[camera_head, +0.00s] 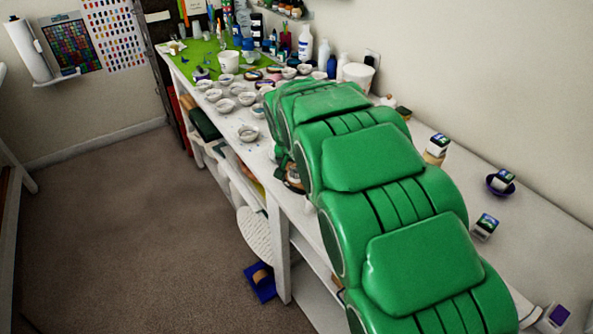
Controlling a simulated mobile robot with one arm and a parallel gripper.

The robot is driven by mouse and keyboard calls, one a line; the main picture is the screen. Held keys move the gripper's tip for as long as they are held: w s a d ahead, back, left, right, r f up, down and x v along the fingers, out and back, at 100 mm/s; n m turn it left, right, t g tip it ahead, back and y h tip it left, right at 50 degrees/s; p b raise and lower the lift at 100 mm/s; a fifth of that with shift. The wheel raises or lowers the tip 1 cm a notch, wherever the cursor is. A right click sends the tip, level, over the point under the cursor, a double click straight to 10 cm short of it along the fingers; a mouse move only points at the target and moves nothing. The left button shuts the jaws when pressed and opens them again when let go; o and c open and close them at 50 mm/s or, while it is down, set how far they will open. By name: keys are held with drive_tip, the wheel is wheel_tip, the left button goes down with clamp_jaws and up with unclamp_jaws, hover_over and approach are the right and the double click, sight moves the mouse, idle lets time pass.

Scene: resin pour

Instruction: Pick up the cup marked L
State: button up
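Several small whitish cups stand on the white workbench (262,153), left of and beyond my green arm. One cup (248,133) stands apart near the bench's front edge. Others, such as this cup (225,105) and this cup (247,98), cluster farther back. No letter is readable on any of them, so I cannot tell which is marked L. My arm covers much of the bench's middle and may hide more cups. My gripper is not visible; I cannot see whether it holds anything.
A green mat (203,50), a taller white cup (228,62), bottles (305,43) and a white tub (357,75) crowd the far end. Small boxes (437,145) and a dark blue bowl (500,185) line the right side. Carpeted floor (120,230) is open at left.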

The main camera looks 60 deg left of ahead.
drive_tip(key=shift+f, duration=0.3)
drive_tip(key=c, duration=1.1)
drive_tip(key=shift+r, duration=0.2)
